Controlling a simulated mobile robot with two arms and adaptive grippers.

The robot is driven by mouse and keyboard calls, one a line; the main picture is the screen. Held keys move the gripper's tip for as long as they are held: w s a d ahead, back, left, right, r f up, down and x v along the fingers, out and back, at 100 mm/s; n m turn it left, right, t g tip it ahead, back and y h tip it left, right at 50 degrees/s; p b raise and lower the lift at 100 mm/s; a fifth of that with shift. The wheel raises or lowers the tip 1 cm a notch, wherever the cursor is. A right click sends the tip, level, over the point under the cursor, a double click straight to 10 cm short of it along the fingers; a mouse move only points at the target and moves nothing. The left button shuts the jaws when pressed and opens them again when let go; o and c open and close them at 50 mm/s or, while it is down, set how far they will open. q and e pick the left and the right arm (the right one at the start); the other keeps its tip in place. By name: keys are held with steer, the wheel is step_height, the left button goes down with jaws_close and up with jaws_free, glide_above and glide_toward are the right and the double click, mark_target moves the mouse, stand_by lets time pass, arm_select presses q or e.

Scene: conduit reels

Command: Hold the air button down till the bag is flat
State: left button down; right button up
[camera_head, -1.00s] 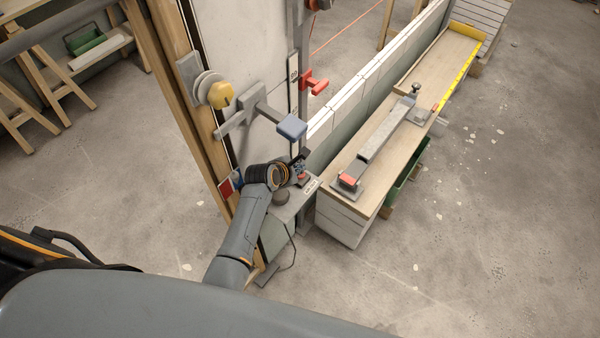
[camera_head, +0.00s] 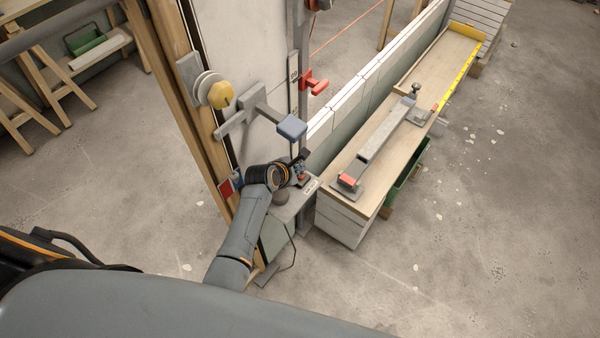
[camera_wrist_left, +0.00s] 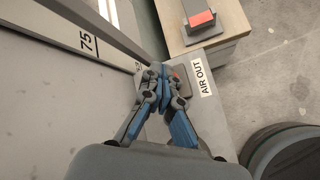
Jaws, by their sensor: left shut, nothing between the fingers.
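A grey-green box (camera_head: 283,212) stands at the foot of the wall panel. It bears a white label reading AIR OUT (camera_wrist_left: 202,77), which also shows small in the head view (camera_head: 311,186). A small red button (camera_head: 303,179) sits beside the label. My left gripper (camera_head: 300,168) is shut and empty, pointing down at this button. In the left wrist view its closed fingertips (camera_wrist_left: 160,72) are at the button and hide most of it. I cannot tell whether they touch it or press it down. No bag can be made out. My right gripper is out of view.
A blue pad (camera_head: 292,127) on a bracket juts out just above. A wooden bench (camera_head: 370,195) with a grey metal bar (camera_head: 385,135) stands to the right. Concrete floor is open beyond it.

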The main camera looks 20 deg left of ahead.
arm_select(q)
steer(key=shift+f, duration=0.3)
steer(key=shift+f+b, duration=0.3)
steer(key=shift+f, duration=0.3)
stand_by(0.9)
stand_by(1.7)
stand_by(1.6)
steer(key=shift+r+p, duration=1)
steer(key=shift+p, duration=0.2)
steer(key=shift+r, duration=0.1)
step_height(320, 180, up, 5)
steer(key=p, duration=0.5)
steer(key=shift+p, duration=0.4)
